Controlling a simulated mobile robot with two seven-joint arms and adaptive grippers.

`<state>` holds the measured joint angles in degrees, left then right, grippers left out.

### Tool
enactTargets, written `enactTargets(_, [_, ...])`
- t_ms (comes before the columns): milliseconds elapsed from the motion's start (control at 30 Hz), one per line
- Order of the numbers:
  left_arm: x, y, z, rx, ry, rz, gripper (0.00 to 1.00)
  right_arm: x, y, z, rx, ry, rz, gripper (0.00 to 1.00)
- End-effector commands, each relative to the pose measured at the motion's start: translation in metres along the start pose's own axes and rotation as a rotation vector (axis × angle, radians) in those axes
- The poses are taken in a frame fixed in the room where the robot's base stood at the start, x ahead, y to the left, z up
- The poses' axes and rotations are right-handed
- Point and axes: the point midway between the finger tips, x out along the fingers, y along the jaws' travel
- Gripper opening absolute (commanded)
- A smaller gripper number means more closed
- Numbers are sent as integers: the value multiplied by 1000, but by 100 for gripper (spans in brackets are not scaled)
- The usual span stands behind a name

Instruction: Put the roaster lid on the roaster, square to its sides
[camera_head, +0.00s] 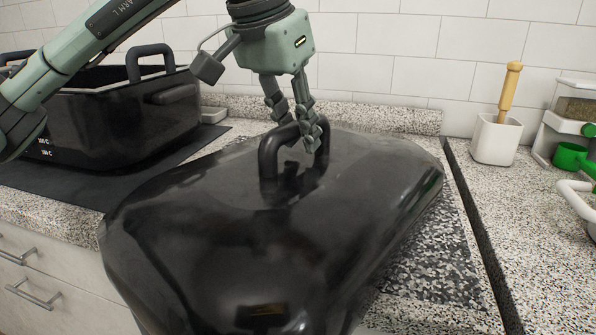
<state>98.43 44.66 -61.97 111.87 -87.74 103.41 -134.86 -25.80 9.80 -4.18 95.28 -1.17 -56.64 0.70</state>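The roaster lid (240,235) is a large glossy black cover with a looped handle on top, and it fills the middle and front of the view. My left gripper (302,128) is above it, with its fingers closed about the handle (270,157). The lid appears lifted and tilted over the counter, its near end reaching past the front edge. The black roaster (125,125) stands at the left, open at the top, with upright loop handles. My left arm hides part of it. My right gripper is out of view.
The roaster stands on a dark mat (60,178) on the speckled counter. A white holder (495,140) with a wooden-handled tool, a green cup (570,156) and a clear container (577,105) are at the right. A tiled wall (400,65) is behind. Drawers lie below the counter at left.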

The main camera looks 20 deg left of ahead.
Motion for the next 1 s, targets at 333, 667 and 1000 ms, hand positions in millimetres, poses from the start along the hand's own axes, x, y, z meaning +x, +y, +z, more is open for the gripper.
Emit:
enactTargets(333, [0, 0, 0, 0, 0, 0, 0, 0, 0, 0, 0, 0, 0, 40])
enactTargets(667, [-3, 0, -2, -1, 7, 1, 0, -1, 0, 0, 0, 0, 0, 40])
enactTargets(1000, [-16, 0, -7, 0, 8, 1, 0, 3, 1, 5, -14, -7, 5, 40])
